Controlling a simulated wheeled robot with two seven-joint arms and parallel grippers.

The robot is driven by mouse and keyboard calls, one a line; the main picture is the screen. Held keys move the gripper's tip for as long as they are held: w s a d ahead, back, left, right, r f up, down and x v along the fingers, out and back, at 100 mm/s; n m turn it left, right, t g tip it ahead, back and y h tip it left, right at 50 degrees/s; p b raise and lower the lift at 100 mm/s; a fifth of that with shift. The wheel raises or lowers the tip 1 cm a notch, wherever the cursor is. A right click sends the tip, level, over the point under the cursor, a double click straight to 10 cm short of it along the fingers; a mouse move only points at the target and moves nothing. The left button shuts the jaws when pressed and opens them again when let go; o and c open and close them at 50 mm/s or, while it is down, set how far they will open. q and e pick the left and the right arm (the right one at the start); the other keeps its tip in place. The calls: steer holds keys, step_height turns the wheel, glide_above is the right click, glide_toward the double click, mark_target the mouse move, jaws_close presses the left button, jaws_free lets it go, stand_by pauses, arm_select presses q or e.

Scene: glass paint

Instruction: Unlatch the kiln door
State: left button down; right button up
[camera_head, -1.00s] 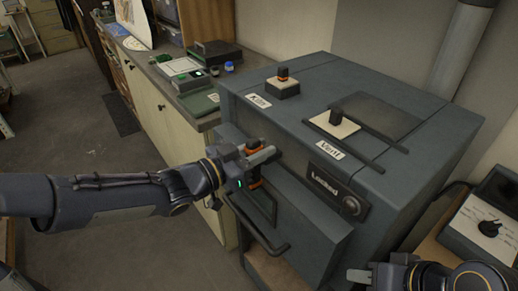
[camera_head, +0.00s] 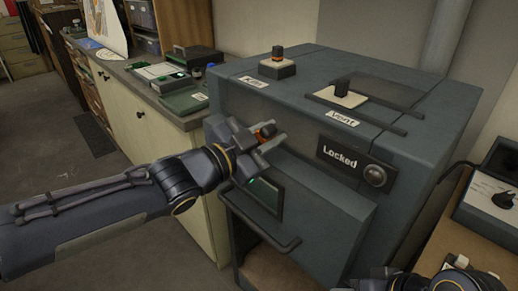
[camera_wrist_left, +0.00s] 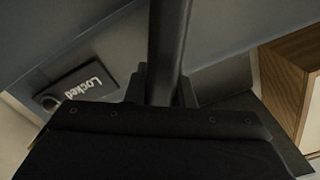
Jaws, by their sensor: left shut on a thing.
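The kiln (camera_head: 320,190) is a dark grey box with a front door and a dark window (camera_head: 265,193). Its front panel (camera_head: 355,163) reads "Locked". My left gripper (camera_head: 272,141) is at the upper left of the kiln front, shut around a latch handle with an orange and black end (camera_head: 266,131). In the left wrist view a dark bar (camera_wrist_left: 169,50) runs between the two fingers, with the "Locked" panel (camera_wrist_left: 80,82) beside it. The fingers partly hide the latch in the head view. My right gripper (camera_head: 400,284) is cut off at the lower edge; its jaws are unclear.
A bar handle (camera_head: 260,228) sticks out low on the kiln front. A counter (camera_head: 150,92) stands at the left, and a dial box (camera_head: 490,195) at the right. Floor is clear at the left.

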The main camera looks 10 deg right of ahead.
mark_target(275, 155)
arm_select(q)
steer(key=shift+s+d+f+m+b, duration=0.25)
steer(key=shift+f+m+b, duration=0.35)
steer(key=shift+m+b, duration=1.15)
steer(key=shift+s+d+f+m+b, duration=0.15)
steer(key=shift+s+f+m+b, duration=0.3)
steer(key=shift+m+b, duration=1.2)
steer(key=shift+s+d+f+m+b, duration=0.15)
steer(key=shift+f+m+b, duration=0.75)
steer(key=shift+m, duration=1.5)
steer(key=shift+r, duration=0.15)
steer(key=c, duration=1.2)
jaws_free()
steer(key=shift+c, duration=0.2)
